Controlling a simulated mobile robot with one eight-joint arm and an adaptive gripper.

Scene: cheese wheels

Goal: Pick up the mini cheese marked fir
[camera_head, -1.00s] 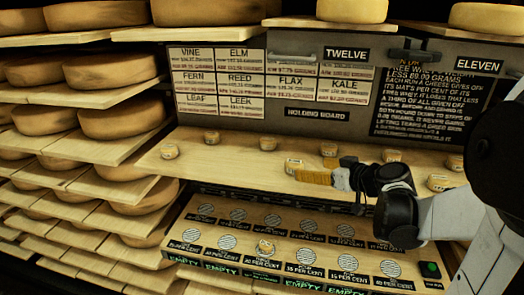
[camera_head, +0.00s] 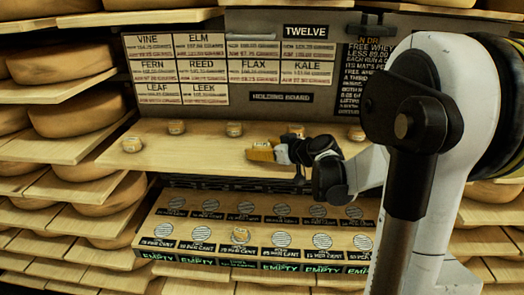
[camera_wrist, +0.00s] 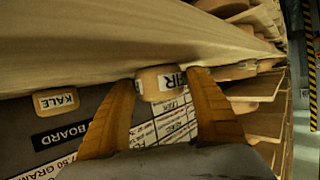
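The mini cheese marked FIR (camera_wrist: 158,84) is a small pale-orange block with a white label, seen between my fingertips in the wrist view.
The KALE cheese (camera_wrist: 56,101) is nearby on the holding board (camera_head: 200,152). Several other mini cheeses stand along the board, one of them to the left (camera_head: 234,129). A sign wall (camera_head: 270,70) rises behind. A lower labelled tray (camera_head: 262,235) and shelves of large wheels (camera_head: 75,115) surround it.

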